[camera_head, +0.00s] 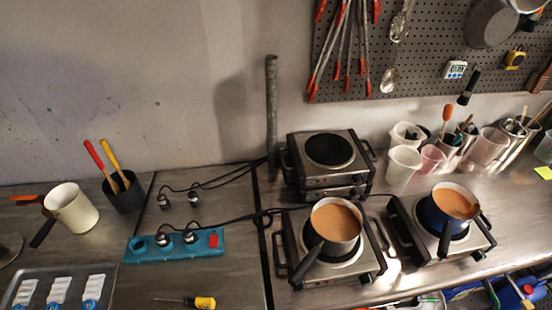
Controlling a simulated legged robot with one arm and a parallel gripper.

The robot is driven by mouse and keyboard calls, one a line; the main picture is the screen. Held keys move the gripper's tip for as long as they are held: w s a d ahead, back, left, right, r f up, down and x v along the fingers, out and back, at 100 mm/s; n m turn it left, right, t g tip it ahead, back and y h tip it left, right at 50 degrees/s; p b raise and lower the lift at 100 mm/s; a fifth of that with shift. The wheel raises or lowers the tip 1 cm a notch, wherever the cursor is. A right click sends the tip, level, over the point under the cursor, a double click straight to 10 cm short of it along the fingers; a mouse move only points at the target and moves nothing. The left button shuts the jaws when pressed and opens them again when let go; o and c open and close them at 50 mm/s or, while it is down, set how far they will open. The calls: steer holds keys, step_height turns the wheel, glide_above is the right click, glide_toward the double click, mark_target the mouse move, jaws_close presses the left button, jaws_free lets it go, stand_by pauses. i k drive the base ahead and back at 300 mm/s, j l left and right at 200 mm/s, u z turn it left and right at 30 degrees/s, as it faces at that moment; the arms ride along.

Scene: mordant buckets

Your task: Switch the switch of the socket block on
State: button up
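The socket block (176,247) is a long teal strip lying on the metal worktop, left of the middle of the view. A red switch (213,240) sits near its right end; I cannot tell which way it is set. Two black plugs (164,239) (190,237) are in its sockets, and the leftmost round socket (139,247) is empty. My gripper is not in view.
Two unplugged plugs (163,201) (194,198) lie behind the block. A yellow-handled screwdriver (203,302) and a metal tray (24,282) lie in front. Hot plates with pots (336,224) (449,209) stand to the right. A cream pot (72,206) is at left.

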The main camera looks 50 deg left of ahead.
mark_target(213, 243)
steer(key=u, duration=2.9)
